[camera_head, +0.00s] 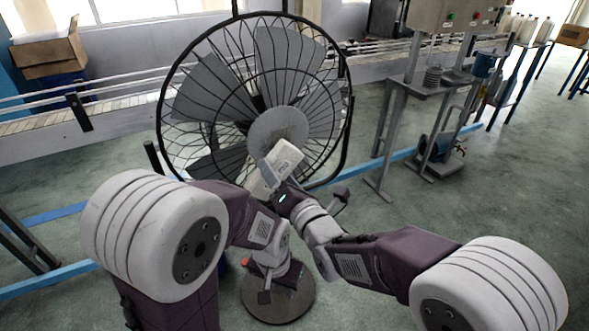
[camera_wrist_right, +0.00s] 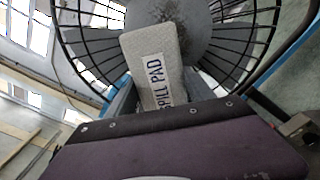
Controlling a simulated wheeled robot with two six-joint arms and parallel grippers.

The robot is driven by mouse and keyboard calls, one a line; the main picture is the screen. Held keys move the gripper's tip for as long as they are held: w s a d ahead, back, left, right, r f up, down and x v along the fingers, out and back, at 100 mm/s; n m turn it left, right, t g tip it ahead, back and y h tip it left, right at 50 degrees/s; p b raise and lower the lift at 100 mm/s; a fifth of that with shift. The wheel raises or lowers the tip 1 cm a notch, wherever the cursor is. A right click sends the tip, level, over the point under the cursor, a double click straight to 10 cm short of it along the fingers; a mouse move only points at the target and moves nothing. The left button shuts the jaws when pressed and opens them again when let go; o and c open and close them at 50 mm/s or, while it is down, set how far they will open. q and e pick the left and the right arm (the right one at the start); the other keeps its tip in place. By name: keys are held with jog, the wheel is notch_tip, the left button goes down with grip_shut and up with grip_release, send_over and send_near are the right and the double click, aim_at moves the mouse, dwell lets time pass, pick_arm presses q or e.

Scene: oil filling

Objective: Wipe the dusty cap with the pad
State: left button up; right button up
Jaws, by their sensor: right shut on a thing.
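The dusty cap (camera_head: 278,127) is the round grey hub at the centre of a black wire fan guard. In the right wrist view the cap (camera_wrist_right: 196,42) shows dark specks. My right gripper (camera_head: 270,178) is shut on the pad (camera_head: 284,158), a pale block tilted upward in front of the cap's lower part. The pad (camera_wrist_right: 152,62) reads "SPILL PAD" in the right wrist view and overlaps the cap there; I cannot tell whether they touch. My left gripper (camera_head: 276,284) points down, low in front of the fan's base, its fingertips unclear.
The fan's round base (camera_head: 277,312) stands on the green floor. A conveyor (camera_head: 100,120) runs behind the fan. A metal stand (camera_head: 440,80) and a blue pump (camera_head: 437,150) stand at right. A cardboard box (camera_head: 48,52) is at upper left.

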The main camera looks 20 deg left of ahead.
aim_at(260, 150)
jog(key=shift+w+a+r, duration=0.15)
jog(key=shift+w+a, duration=0.05)
jog(key=p+x, duration=0.2)
jog(key=x, duration=0.2)
jog(key=shift+x, duration=0.75)
jog(key=shift+x, duration=0.8)
